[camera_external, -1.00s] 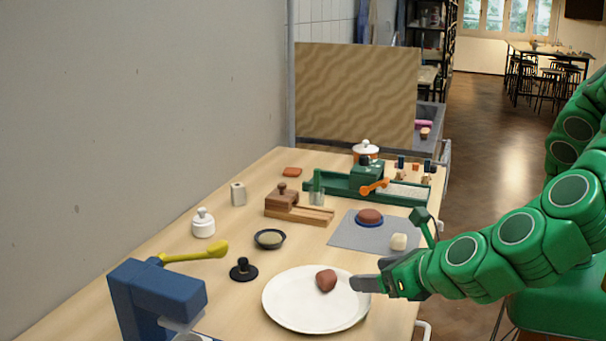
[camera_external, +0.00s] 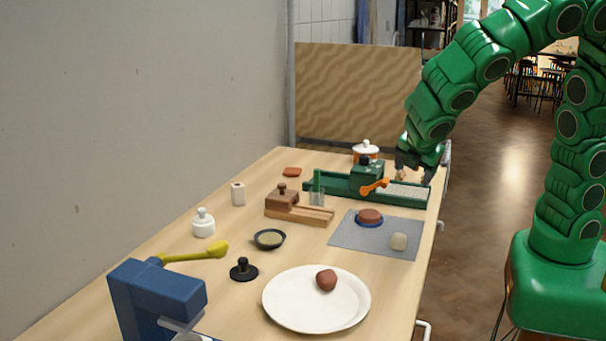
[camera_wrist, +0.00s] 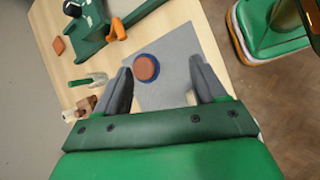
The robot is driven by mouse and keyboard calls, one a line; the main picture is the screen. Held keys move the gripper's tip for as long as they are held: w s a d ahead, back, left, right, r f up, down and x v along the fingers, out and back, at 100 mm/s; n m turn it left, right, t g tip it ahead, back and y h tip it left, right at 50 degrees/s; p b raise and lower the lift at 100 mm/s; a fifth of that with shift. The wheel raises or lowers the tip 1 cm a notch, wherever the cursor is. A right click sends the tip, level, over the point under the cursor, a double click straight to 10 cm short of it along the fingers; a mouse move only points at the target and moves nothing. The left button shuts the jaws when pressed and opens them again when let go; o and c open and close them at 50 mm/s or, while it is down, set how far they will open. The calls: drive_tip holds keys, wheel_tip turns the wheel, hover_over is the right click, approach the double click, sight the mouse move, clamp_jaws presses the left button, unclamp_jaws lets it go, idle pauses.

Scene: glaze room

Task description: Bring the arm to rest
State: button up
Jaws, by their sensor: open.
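My green arm arches up from its base at the right in the external view. My gripper (camera_external: 414,175) hangs at the far right end of the table, by the end of the green slab tool. In the wrist view my gripper (camera_wrist: 160,78) shows its two dark fingers spread wide, with nothing held between them. The reddish-brown clay disc (camera_external: 369,216) on a blue base lies on the grey mat (camera_external: 350,240). In the wrist view the disc (camera_wrist: 146,67) lies beyond the fingers.
A white plate (camera_external: 290,318) with a brown lump (camera_external: 326,280) is at the front. The green slab tool (camera_external: 330,185) and a lidded white pot (camera_external: 366,150) stand near my gripper. A blue press (camera_external: 160,290) is front left.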

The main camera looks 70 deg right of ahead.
drive_tip(key=s+d+r+m+g+y, duration=0.1)
drive_tip(key=s+d+m+y, duration=0.2)
drive_tip(key=s+m, duration=0.4)
drive_tip(key=s+d+r+m+g+y, duration=0.2)
drive_tip(key=s+d+m, duration=0.3)
drive_tip(key=s, duration=1)
drive_tip(key=shift+d+m+g+y, duration=0.3)
drive_tip(key=shift+d+m+y, duration=0.1)
drive_tip(key=shift+m+y, duration=0.55)
